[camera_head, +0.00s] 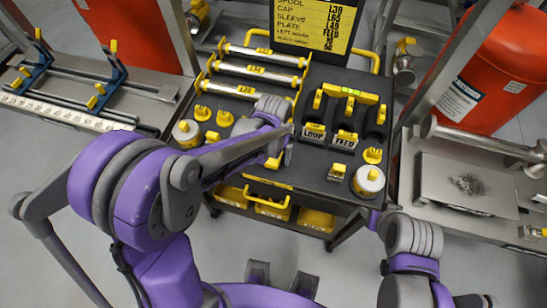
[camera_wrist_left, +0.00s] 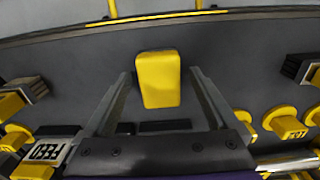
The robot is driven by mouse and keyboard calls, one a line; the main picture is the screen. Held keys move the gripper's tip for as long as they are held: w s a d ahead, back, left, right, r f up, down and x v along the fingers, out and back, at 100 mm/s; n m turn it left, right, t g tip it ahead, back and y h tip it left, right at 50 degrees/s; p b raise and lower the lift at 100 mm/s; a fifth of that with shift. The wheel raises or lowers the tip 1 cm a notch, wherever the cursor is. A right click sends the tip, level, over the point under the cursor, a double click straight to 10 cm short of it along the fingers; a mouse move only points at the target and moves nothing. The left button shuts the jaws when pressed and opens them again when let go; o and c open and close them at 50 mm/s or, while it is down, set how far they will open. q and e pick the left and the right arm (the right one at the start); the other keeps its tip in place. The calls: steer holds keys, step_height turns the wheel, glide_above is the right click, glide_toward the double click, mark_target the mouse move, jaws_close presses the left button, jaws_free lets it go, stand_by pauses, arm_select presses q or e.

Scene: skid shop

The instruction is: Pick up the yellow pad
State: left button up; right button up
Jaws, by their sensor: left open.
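The yellow pad (camera_wrist_left: 159,85) is a rounded yellow block on the dark cart top. It lies between the two fingers of my left gripper (camera_wrist_left: 159,74) in the left wrist view, with gaps on both sides. In the head view my left gripper (camera_head: 284,152) points down at the front middle of the cart. A yellow piece that looks like the pad (camera_head: 273,163) shows beside its fingers there, partly hidden. My left gripper is open and empty. My right arm (camera_head: 412,240) is at the lower right of the head view; its gripper does not show clearly.
The black tool cart (camera_head: 320,170) holds metal rollers (camera_head: 255,70), a yellow level (camera_head: 350,93), FEED (camera_head: 343,141) and LOOP (camera_head: 313,133) blocks and several yellow knobs. Yellow bins (camera_head: 272,207) sit below. Metal benches stand on both sides.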

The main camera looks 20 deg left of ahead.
arm_select(q)
steer(key=c, duration=1.4)
step_height(320, 180, up, 10)
steer(key=shift+r+p, duration=0.1)
steer(key=shift+p, duration=0.3)
steer(key=shift+c, duration=0.2)
steer(key=o, duration=0.8)
steer(key=c, duration=0.6)
steer(key=shift+c, duration=0.2)
